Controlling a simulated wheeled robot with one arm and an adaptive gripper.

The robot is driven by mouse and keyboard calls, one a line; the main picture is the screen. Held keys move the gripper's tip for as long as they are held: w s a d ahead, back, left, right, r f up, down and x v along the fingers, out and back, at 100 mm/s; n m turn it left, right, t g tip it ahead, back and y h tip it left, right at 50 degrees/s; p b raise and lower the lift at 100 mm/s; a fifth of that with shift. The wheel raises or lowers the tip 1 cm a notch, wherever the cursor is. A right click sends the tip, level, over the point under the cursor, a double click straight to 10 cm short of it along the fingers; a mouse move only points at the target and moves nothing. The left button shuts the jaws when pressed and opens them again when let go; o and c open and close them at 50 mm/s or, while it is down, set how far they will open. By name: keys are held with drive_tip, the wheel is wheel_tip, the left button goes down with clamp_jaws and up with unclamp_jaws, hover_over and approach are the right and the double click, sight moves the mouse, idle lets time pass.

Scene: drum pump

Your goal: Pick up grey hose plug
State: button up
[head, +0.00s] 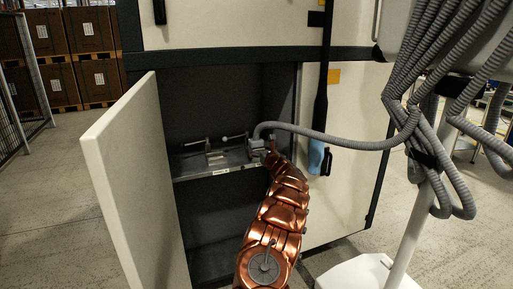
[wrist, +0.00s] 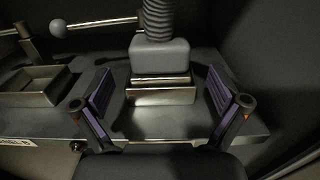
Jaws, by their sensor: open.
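The grey hose plug (wrist: 160,56) is a blocky grey piece on the end of a ribbed grey hose. It sits at a metal socket (wrist: 160,95) on the shelf. My gripper (wrist: 160,93) is open, with one purple-padded finger on each side of the socket and plug. Gaps show between the fingers and the plug. In the head view, the plug (head: 257,144) shows small on the shelf inside the cabinet, and my copper-coloured arm reaches in and partly hides that spot.
The shelf (head: 215,172) carries an empty metal socket (wrist: 38,84) and ball-ended levers (wrist: 95,25) left of the plug. The open cabinet door (head: 135,180) stands left of my arm. The hose (head: 340,139) runs right to a stand with coiled hoses (head: 430,120).

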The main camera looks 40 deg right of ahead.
sight(258, 144)
drive_tip(key=shift+r+p+x, duration=0.2)
drive_tip(key=shift+p+x, duration=0.1)
drive_tip(key=shift+x, duration=0.7)
drive_tip(key=shift+r+p+x, duration=0.15)
drive_tip(key=shift+p+x, duration=0.15)
drive_tip(key=shift+x, duration=0.65)
drive_tip(key=shift+w+d+f, duration=0.1)
drive_tip(key=shift+w, duration=0.35)
drive_tip(key=c, duration=1.3)
drive_tip(key=shift+c, duration=0.2)
